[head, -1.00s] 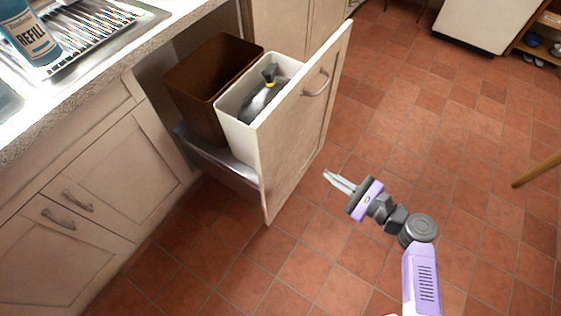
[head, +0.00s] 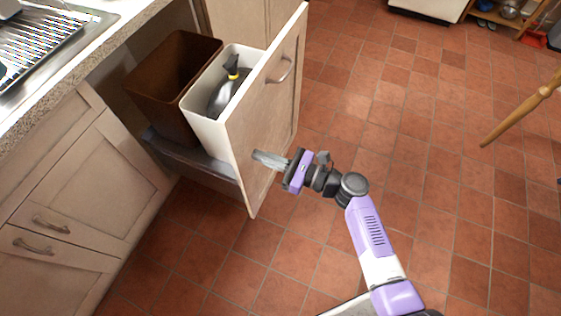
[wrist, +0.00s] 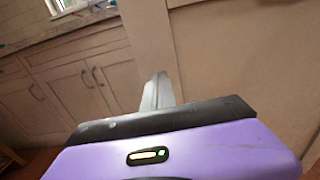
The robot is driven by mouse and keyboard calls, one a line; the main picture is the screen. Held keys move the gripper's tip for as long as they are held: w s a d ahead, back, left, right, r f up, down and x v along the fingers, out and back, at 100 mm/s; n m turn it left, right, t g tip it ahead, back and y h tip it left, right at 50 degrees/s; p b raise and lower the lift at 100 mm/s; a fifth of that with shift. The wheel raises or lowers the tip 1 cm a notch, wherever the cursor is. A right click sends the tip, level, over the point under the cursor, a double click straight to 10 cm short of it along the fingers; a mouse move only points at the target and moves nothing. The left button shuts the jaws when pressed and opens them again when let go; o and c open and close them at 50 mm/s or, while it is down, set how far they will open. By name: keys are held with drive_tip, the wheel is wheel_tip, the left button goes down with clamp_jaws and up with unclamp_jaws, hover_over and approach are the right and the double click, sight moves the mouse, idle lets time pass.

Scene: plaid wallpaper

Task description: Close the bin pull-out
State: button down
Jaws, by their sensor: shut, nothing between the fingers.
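The bin pull-out stands open in the head view, with its wooden front panel (head: 270,105) well out from the cabinet. It carries a brown bin (head: 150,90) at the back and a white bin (head: 205,130) behind the panel. A dark spray bottle with a yellow collar (head: 224,92) is in the white bin. The panel's handle (head: 280,71) is near its top. My gripper (head: 256,156) is shut and empty, its tips at the panel's outer face, below the handle. I cannot tell whether they touch. In the wrist view my fingers (wrist: 158,92) point towards the pale panel.
Closed cabinet doors (head: 85,175) with handles are left of the pull-out, under a counter with a dish rack (head: 35,45). A wooden leg (head: 520,110) reaches in at the right. The tiled floor (head: 420,220) around my arm is clear.

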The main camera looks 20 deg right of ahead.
sight(242, 149)
drive_tip(key=shift+x, duration=1.5)
